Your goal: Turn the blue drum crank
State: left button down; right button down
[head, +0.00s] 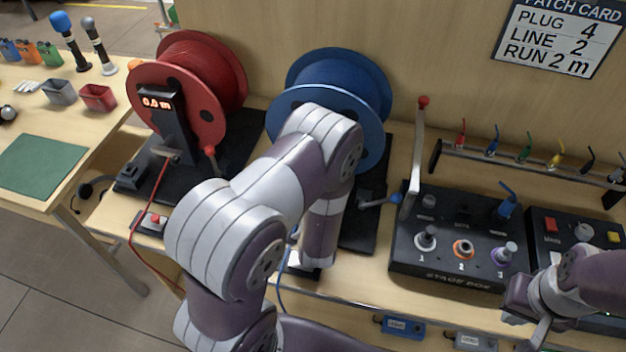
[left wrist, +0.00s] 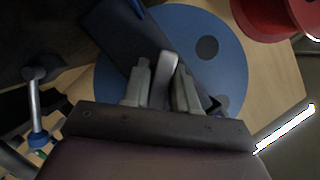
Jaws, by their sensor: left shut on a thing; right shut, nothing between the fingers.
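The blue drum (head: 345,80) stands on a dark base behind my left arm; its disc (left wrist: 225,60) also shows in the left wrist view. Its crank (head: 380,199) sticks out to the right of the drum, low down. The left wrist view shows a crank with a grey arm and blue grip (left wrist: 37,137) at the left, apart from my fingers. My left gripper (left wrist: 162,85) is shut on a light grey bar (left wrist: 167,65) in front of a dark post. My arm hides this gripper in the head view. My right gripper (head: 525,318) is shut and empty at the lower right.
The red drum (head: 190,95) with a lit display stands left of the blue one. A stage box (head: 450,262) and an upright lever with a red knob (head: 423,102) are to the right. A rack of coloured plugs (head: 525,165) is behind. A blue cable (head: 283,290) hangs at the front.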

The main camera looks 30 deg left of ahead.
pick_arm(q)
jog(key=shift+n+h+p, duration=0.5)
jog(key=shift+n+h, duration=1.1)
jog(key=shift+n, duration=0.6)
dwell(0.8)
jog(key=shift+f+n+t+h+b, duration=0.1)
jog(key=shift+n+t+h+b, duration=0.25)
jog(key=shift+n+h, duration=1.3)
dwell(3.3)
